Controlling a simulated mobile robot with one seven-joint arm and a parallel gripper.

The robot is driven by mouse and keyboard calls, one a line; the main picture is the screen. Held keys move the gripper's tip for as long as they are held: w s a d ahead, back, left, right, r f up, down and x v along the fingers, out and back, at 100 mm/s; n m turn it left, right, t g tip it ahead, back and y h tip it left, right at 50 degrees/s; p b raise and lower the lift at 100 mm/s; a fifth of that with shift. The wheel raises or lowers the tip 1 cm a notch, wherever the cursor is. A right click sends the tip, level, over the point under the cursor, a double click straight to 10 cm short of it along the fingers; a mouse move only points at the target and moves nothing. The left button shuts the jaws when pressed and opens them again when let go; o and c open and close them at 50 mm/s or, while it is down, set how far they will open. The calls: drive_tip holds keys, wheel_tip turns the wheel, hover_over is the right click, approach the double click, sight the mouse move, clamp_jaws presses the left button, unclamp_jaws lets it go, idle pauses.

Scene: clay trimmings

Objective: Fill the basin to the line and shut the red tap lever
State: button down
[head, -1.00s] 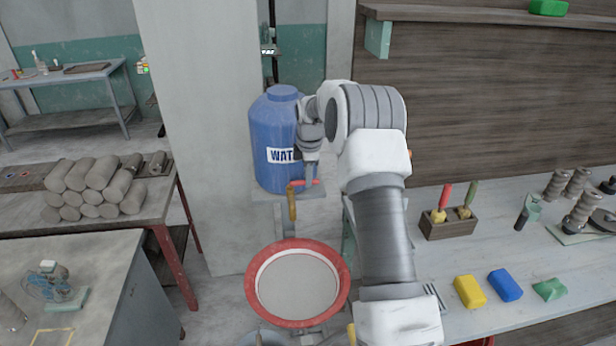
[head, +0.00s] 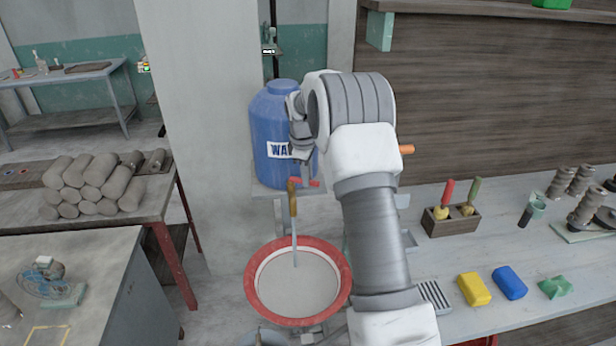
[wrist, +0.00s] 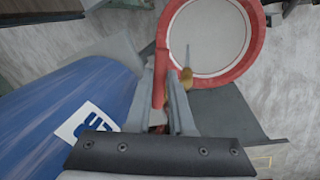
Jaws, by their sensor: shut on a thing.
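The blue water barrel (head: 268,130) stands on a shelf with a brass tap (head: 292,200) at its front. A thin stream (head: 294,240) runs from the tap into the red-rimmed basin (head: 256,302) below. The basin's inside looks pale grey; I cannot make out the fill line or the water level. My gripper (head: 306,170) is at the tap, shut on the red lever (head: 312,183). In the wrist view the lever (wrist: 161,72) lies between the fingers (wrist: 163,95), with the tap (wrist: 186,77) just right of it. My arm hides part of the barrel.
The bench at right holds a tool box (head: 450,223), a yellow block (head: 474,289), a blue block (head: 509,283) and a green piece (head: 555,287). Clay rolls (head: 95,185) are stacked on the left table. A pale pillar (head: 205,150) stands left of the barrel.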

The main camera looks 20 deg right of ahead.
drive_tip(key=c, duration=0.8)
unclamp_jaws()
drive_tip(key=shift+r, duration=0.15)
drive_tip(key=s+r, duration=0.1)
drive_tip(key=r, duration=0.4)
drive_tip(key=a+r, duration=0.1)
drive_tip(key=r, duration=0.5)
drive_tip(key=s+a+r+b, duration=0.1)
drive_tip(key=r, duration=0.5)
drive_tip(key=shift+s+a, duration=0.1)
drive_tip(key=shift+s, duration=0.25)
